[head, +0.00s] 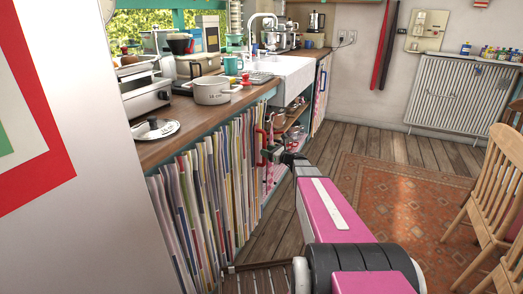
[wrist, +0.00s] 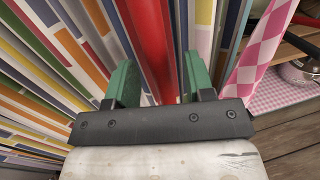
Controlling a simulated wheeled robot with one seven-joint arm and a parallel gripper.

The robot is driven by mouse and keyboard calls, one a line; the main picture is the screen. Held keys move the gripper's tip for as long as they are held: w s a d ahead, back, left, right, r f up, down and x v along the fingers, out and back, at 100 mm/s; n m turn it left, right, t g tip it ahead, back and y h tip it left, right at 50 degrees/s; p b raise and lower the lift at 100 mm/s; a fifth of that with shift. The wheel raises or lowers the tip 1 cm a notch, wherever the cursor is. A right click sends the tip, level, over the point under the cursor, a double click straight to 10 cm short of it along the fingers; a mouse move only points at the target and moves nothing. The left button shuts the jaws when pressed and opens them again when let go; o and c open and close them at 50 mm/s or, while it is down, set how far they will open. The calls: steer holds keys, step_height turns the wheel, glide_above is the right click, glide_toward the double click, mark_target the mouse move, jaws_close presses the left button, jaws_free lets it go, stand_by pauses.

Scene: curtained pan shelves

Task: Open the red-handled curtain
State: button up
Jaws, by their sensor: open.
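The curtain (head: 205,190) hangs in colourful striped folds under the wooden counter, and its folds also fill much of the wrist view (wrist: 60,70). Its red handle (wrist: 152,45) is a vertical red bar in the wrist view. My gripper (wrist: 158,82) is open, with one green finger on each side of the bar. I cannot tell whether either finger touches it. In the head view my gripper (head: 271,152) is at the curtain's right edge and partly hides the handle.
Right of the curtain is an open shelf (head: 292,122) with pans and checked cloth. A slatted wooden rack (head: 258,278) is on the floor below. Chairs (head: 490,190) stand at the right.

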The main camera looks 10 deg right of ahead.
steer(key=shift+x, duration=1.95)
steer(key=shift+c, duration=0.4)
jaws_close()
